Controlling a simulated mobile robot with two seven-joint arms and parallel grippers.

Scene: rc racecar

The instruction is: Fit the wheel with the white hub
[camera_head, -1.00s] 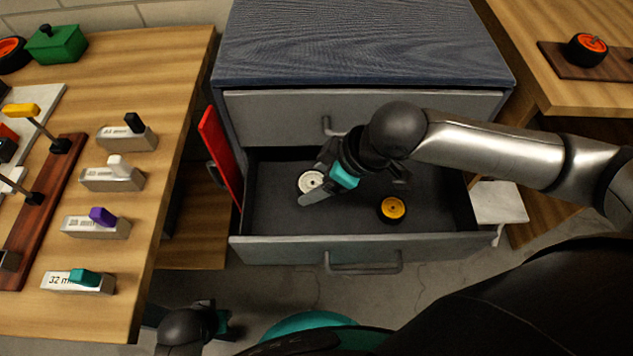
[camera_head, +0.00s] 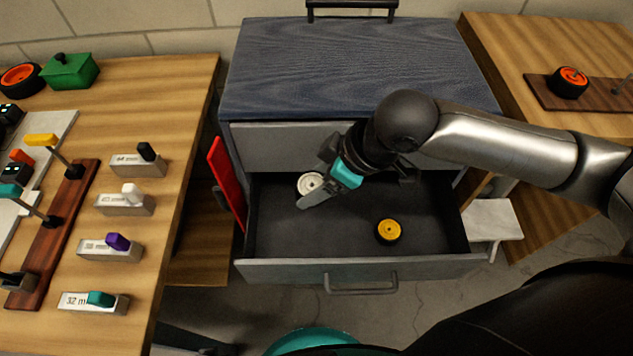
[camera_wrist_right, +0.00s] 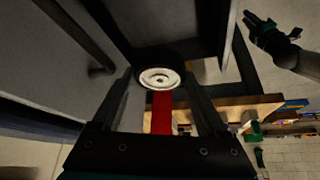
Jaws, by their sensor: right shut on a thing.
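The wheel with the white hub (camera_head: 310,184) is at the left inside the open drawer (camera_head: 290,268). My right gripper (camera_head: 318,187) reaches into the drawer from the right and is shut on this wheel. In the right wrist view, the white hub (camera_wrist_right: 159,78) shows between the two fingertips, its face towards the camera. I cannot tell whether the wheel touches the drawer floor. A yellow-hub wheel (camera_head: 389,231) lies in the drawer, to the right. My left gripper (camera_wrist_right: 262,24) shows small in the right wrist view; its jaw state is unclear.
The left table (camera_head: 170,190) holds labelled blocks with coloured knobs, a wooden rack (camera_head: 52,238), a green box (camera_head: 70,71) and an orange-hub wheel (camera_head: 20,79). Another orange-hub wheel (camera_head: 569,82) stands on a board at the right. A red panel (camera_head: 226,178) stands beside the drawer's left side.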

